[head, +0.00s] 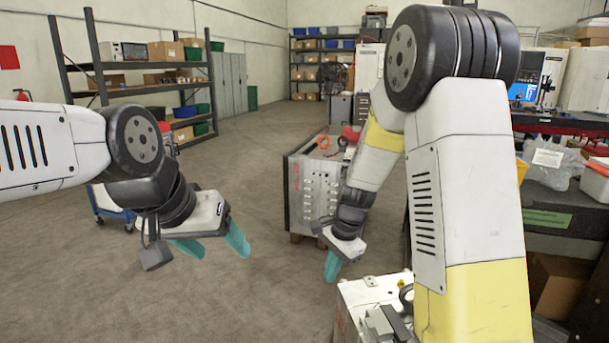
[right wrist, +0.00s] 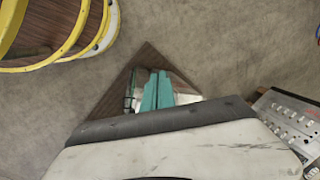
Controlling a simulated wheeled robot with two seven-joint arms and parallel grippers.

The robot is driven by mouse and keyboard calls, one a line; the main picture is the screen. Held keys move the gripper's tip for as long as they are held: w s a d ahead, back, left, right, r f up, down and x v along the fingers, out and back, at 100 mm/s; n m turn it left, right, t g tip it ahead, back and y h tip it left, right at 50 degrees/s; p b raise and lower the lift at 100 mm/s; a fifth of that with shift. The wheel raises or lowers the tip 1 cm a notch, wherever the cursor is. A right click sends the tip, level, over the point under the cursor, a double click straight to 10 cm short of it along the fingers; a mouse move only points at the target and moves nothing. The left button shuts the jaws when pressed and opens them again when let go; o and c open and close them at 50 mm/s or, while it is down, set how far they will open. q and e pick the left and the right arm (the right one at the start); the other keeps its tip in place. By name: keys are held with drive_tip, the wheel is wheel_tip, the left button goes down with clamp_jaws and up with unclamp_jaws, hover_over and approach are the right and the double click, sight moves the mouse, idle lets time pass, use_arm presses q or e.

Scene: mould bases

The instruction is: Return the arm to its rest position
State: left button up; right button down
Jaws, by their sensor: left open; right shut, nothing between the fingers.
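My right arm reaches in from the right in the head view, bent down at the elbow. Its right gripper (head: 333,266) hangs in front of the grey metal mould base and is shut with nothing in it. The teal fingers of that gripper also show pressed together in the right wrist view (right wrist: 157,92). My left arm comes in from the left, and its left gripper (head: 212,247) is open and empty above the bare floor. Part of the right gripper's surroundings is hidden by the arm.
A large grey mould base (head: 300,190) stands in the middle on a pallet. A lighter machine part (head: 372,292) is close below my right arm. A workbench (head: 560,212) with bags and bins is at the right. Shelving (head: 140,90) stands back left. The left floor is open.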

drive_tip(key=s+d+r+n+t, duration=0.2)
drive_tip(key=s+r+n, duration=0.3)
drive_tip(key=s+r, duration=0.4)
drive_tip(key=s+d+r+n+t, duration=0.3)
drive_tip(key=s+d+r+n, duration=0.2)
drive_tip(key=s+r, duration=0.4)
wheel_tip(320, 180, up, 3)
drive_tip(key=shift+s+d+f+n, duration=0.25)
drive_tip(key=shift+s+n, duration=0.15)
drive_tip(key=shift+n, duration=0.2)
